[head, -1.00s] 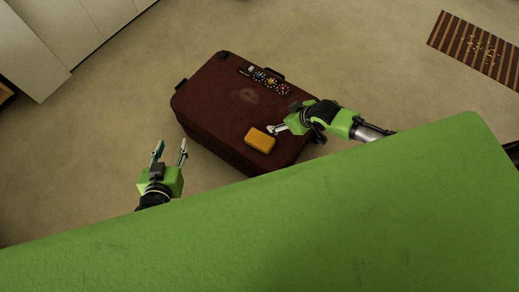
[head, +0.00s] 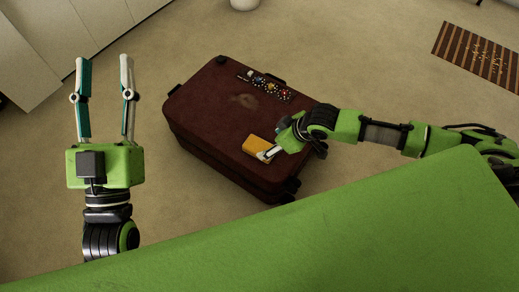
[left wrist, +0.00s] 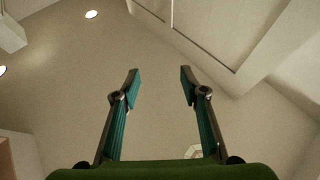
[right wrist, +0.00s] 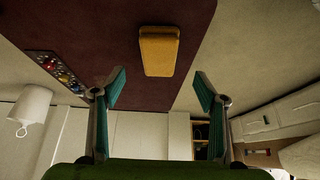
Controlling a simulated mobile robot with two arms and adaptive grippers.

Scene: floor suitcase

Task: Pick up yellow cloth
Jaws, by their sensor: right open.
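The yellow cloth (head: 256,145), a small folded block, lies on top of the dark red suitcase (head: 208,110) near its front right side. My right gripper (head: 267,154) is open at the cloth's right end, and a finger overlaps the cloth in the head view. In the right wrist view the cloth (right wrist: 159,52) sits beyond the open fingertips (right wrist: 160,86), lined up with the gap between them. Contact cannot be told. My left gripper (head: 103,68) is open and empty, raised left of the suitcase. Its empty fingers also show in the left wrist view (left wrist: 159,80).
The suitcase lies flat on beige carpet, with several round colourful decorations (head: 271,86) near its back edge. A striped rug (head: 478,57) lies at the far right. White cabinets (head: 75,35) stand at the upper left. Open floor surrounds the suitcase.

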